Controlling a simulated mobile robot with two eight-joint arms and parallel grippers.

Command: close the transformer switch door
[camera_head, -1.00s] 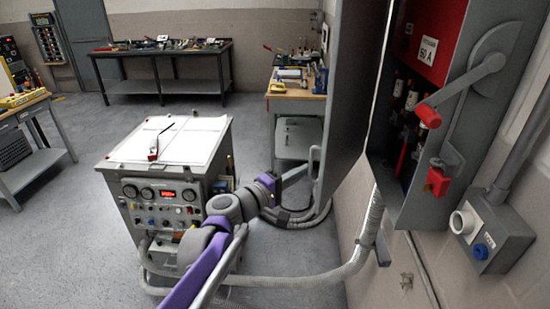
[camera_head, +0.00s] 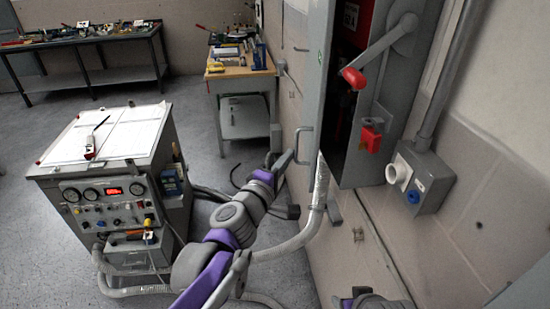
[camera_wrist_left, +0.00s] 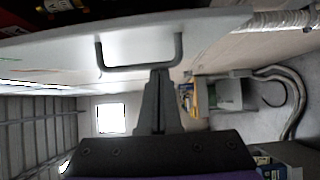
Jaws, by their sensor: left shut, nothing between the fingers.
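The grey switch door (camera_head: 317,70) stands partly open on the left of the wall-mounted switch box (camera_head: 408,75), seen nearly edge-on. Its U-shaped handle (camera_head: 303,146) faces left, on the outer face. In the left wrist view the door (camera_wrist_left: 215,38) spans the top, with the handle (camera_wrist_left: 102,58) below it. My left gripper (camera_head: 287,160) is shut and empty, close to the handle and door face. In the wrist view its fingertips (camera_wrist_left: 158,74) overlap the handle's bar; I cannot tell whether they touch. My right gripper is out of view.
A red-gripped lever (camera_head: 355,78) and a red latch (camera_head: 371,137) are on the box's right side. A socket box (camera_head: 420,180) is on the wall. A grey test cabinet (camera_head: 110,190) stands left, with hoses (camera_head: 290,240) on the floor. A workbench (camera_head: 240,68) stands behind.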

